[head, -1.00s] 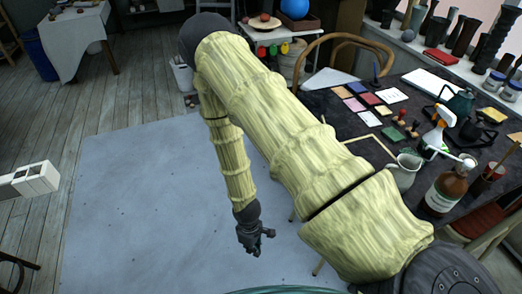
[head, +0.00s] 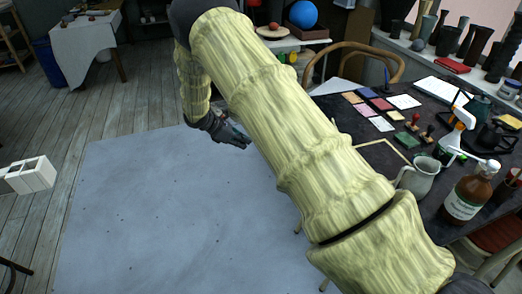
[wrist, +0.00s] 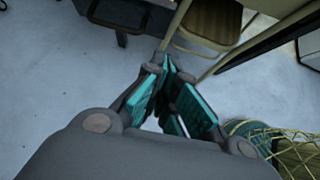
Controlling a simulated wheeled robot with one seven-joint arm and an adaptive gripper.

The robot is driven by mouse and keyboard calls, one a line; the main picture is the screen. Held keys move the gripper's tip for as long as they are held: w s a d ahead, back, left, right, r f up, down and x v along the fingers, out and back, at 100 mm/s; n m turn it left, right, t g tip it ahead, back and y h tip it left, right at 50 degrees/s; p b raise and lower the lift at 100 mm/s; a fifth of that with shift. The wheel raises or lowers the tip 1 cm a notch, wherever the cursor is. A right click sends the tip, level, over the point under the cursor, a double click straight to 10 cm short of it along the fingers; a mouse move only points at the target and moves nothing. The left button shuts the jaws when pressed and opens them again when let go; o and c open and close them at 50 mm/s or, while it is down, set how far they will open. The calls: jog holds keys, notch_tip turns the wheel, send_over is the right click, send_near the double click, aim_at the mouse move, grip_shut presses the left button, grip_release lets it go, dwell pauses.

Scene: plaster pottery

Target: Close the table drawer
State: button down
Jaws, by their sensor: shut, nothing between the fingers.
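The dark-topped table (head: 345,115) stands at the right in the head view, with colour cards, stamps and bottles on it. I cannot make out its drawer in either view; my arm covers much of the table's near side. My gripper (head: 240,139) is low over the pale blue-grey floor area, left of the table and apart from it. In the wrist view, the teal-padded fingers of my gripper (wrist: 169,65) come together with nothing between them.
A wooden chair (head: 345,40) stands behind the table. A jug (head: 418,175) and a brown bottle (head: 468,195) stand near the table edge. In the wrist view, a wooden-framed seat (wrist: 210,20) lies ahead. The floor mat (head: 150,220) is clear.

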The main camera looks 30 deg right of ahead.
jog(key=d+r+p+x, duration=0.1)
jog(key=x, duration=0.5)
jog(key=r+p+x, duration=0.1)
jog(key=x, duration=0.5)
jog(key=shift+s+d+f, duration=0.25)
jog(key=shift+s+d, duration=0.1)
jog(key=shift+d, duration=0.25)
